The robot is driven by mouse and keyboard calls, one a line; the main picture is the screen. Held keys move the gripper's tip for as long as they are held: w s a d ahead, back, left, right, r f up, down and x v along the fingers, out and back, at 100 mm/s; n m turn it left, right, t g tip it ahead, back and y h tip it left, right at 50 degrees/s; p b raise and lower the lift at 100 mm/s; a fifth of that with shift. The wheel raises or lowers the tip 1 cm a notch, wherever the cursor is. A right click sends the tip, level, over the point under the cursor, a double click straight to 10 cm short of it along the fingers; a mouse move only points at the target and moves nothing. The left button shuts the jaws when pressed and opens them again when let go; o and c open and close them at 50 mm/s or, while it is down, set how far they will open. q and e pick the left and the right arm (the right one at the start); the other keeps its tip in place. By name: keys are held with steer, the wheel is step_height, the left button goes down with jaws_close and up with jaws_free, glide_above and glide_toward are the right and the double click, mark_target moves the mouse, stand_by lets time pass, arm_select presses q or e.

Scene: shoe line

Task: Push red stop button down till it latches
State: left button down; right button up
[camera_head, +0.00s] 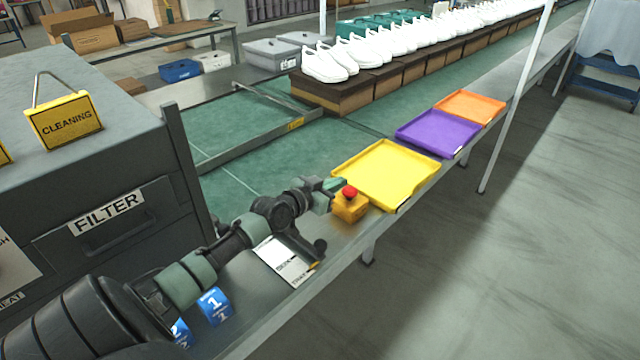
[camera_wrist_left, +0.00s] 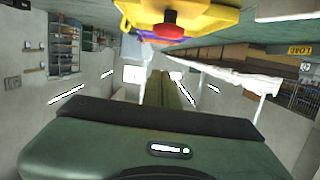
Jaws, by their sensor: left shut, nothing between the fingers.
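The red stop button (camera_head: 350,191) sits on top of a small yellow box (camera_head: 351,208) at the edge of the line, in front of the yellow tray. My left gripper (camera_head: 338,184) is shut and empty, its tip just to the left of the button and at about its height. I cannot tell whether it touches the button. In the left wrist view the red button (camera_wrist_left: 171,30) and its yellow housing (camera_wrist_left: 205,20) show at the top, upside down. My right gripper is in neither view.
A yellow tray (camera_head: 388,170), a purple tray (camera_head: 438,132) and an orange tray (camera_head: 470,106) line the edge. White shoes (camera_head: 364,52) stand on brown boxes behind. A white card (camera_head: 284,262) and blue number tags (camera_head: 214,305) lie near my arm. A grey filter cabinet (camera_head: 75,130) stands left.

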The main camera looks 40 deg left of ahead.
arm_select(q)
steer(key=v, duration=0.6)
steer(key=shift+s+r, duration=0.15)
steer(key=shift+r, duration=0.1)
steer(key=shift+a, duration=0.1)
